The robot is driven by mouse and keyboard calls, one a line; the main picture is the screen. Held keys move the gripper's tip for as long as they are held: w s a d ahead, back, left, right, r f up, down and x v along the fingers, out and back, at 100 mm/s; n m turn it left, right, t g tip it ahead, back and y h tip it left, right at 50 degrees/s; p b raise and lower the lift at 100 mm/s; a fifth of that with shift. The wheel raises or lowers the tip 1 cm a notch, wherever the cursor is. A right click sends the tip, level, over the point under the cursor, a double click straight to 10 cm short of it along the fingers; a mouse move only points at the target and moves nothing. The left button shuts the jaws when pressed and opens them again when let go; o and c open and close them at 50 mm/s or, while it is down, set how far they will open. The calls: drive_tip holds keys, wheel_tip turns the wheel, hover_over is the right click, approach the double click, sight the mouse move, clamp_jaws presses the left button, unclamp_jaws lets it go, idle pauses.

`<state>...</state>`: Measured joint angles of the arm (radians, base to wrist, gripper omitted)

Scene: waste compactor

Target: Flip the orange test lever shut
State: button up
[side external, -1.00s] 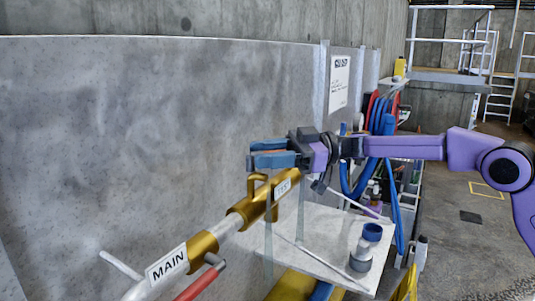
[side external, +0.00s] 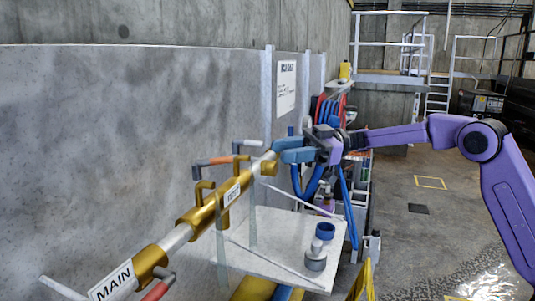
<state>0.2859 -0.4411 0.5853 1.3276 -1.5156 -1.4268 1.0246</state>
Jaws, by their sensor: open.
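The orange test lever (side external: 214,161) shows above the brass pipe valve (side external: 210,212) that carries a small label, the "TEST" label (side external: 232,194). How far the fingers are from the pipe in depth I cannot tell.
A "MAIN" label (side external: 111,283) and a red lever (side external: 155,291) are at the lower left. A white shelf (side external: 275,245) in front of the pipe holds a grey bottle (side external: 316,258) and a blue ring (side external: 325,231). A concrete wall (side external: 110,140) stands behind. Blue hoses hang behind my gripper.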

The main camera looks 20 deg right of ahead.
drive_tip(key=shift+d, duration=0.65)
